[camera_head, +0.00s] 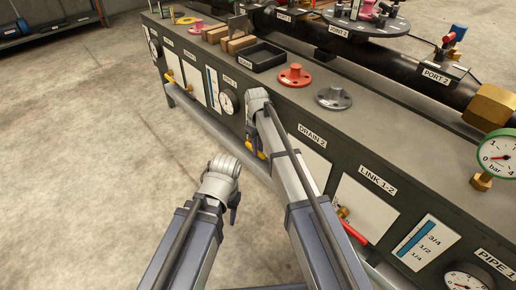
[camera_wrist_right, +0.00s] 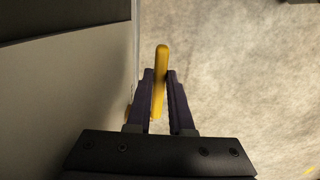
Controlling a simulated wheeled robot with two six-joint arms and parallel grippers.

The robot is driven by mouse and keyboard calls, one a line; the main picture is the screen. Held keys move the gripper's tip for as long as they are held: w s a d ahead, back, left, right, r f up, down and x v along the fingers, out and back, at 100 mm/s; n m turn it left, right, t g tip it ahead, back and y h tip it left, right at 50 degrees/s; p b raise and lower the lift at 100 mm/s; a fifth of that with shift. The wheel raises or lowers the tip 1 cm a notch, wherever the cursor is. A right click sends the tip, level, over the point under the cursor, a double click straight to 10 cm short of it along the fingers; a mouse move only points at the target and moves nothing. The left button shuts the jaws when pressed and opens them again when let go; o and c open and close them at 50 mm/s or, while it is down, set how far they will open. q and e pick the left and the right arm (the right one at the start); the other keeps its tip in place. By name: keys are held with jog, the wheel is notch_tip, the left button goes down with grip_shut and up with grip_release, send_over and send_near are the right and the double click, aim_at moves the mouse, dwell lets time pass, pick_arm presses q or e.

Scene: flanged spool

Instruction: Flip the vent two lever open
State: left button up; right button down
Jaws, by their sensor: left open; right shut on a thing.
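My right gripper (camera_head: 257,150) is at the front face of the bench, left of the DRAIN 2 label. In the right wrist view its two dark fingers (camera_wrist_right: 160,100) are shut on a yellow lever (camera_wrist_right: 161,62), whose rounded end sticks out past the tips. In the head view only a little of this yellow lever (camera_head: 249,146) shows beside the gripper. My left gripper (camera_head: 233,208) is open and empty, over the floor in front of the bench. I cannot read a label for vent two. A small valve with red and blue parts (camera_head: 453,36) stands behind the PORT 2 label.
A red lever (camera_head: 354,233) sticks out below the LINK 1-2 plate. Another yellow lever (camera_head: 170,75) is further left on the front face. An orange flange (camera_head: 295,76), a grey flange (camera_head: 333,98) and a black tray (camera_head: 261,56) are on top. The floor is clear.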

jog(key=shift+w+a+r+g+h+p, duration=0.35)
jog(key=shift+w+r+g+h, duration=0.3)
jog(key=shift+g, duration=0.15)
jog(key=shift+a+r+g+h, duration=0.1)
jog(key=shift+r+g+h, duration=0.25)
jog(key=shift+g, duration=0.15)
jog(key=shift+r, duration=0.15)
jog(key=c, duration=0.8)
grip_release()
